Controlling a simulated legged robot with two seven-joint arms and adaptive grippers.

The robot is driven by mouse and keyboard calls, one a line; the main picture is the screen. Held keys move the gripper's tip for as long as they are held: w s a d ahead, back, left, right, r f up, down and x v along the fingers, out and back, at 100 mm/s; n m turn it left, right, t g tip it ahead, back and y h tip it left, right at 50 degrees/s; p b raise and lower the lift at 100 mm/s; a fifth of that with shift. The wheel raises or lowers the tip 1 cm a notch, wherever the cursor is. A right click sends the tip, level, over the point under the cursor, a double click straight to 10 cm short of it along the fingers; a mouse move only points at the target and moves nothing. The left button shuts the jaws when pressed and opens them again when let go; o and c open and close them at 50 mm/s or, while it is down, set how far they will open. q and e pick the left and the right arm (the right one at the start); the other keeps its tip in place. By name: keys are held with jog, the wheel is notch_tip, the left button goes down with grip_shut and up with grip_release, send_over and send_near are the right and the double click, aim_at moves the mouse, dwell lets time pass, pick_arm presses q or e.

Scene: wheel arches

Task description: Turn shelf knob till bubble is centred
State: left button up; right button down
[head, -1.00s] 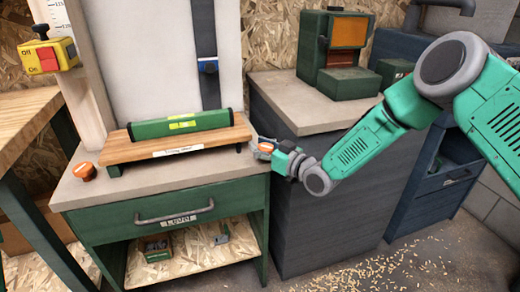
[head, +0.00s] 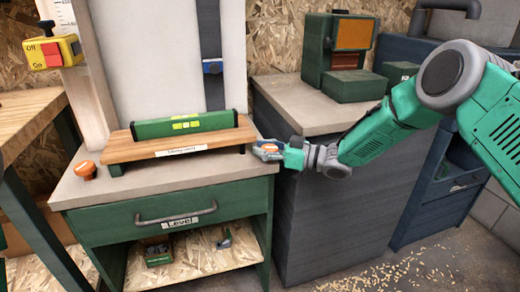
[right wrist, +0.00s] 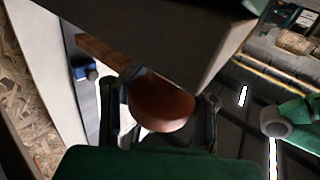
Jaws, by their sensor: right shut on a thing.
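A wooden shelf (head: 125,150) stands on the grey top of a green cabinet. A green spirit level (head: 152,130) with a yellow vial (head: 186,125) lies along it; the bubble is too small to place. An orange knob (head: 85,168) is at the shelf's left end, free. A second orange knob (head: 269,147) is at the right end, in my right gripper (head: 266,151). The right wrist view shows this knob (right wrist: 162,104) between the two dark fingers (right wrist: 168,122), shut on it. Its underside is dark. My left gripper is not in view.
The green cabinet has a drawer labelled Level (head: 150,214) and an open lower shelf. A grey cabinet (head: 325,195) stands close on the right, below my right forearm. A yellow switch box (head: 52,52) hangs at upper left.

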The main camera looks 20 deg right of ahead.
jog(key=shift+s+d+f, duration=0.1)
jog(key=shift+f, duration=0.15)
jog(key=c, duration=1)
grip_release()
jog(key=shift+d, duration=0.1)
jog(key=shift+d+r, duration=0.1)
jog(key=shift+r, duration=0.05)
jog(key=shift+a+r, duration=0.1)
jog(key=shift+a, duration=0.1)
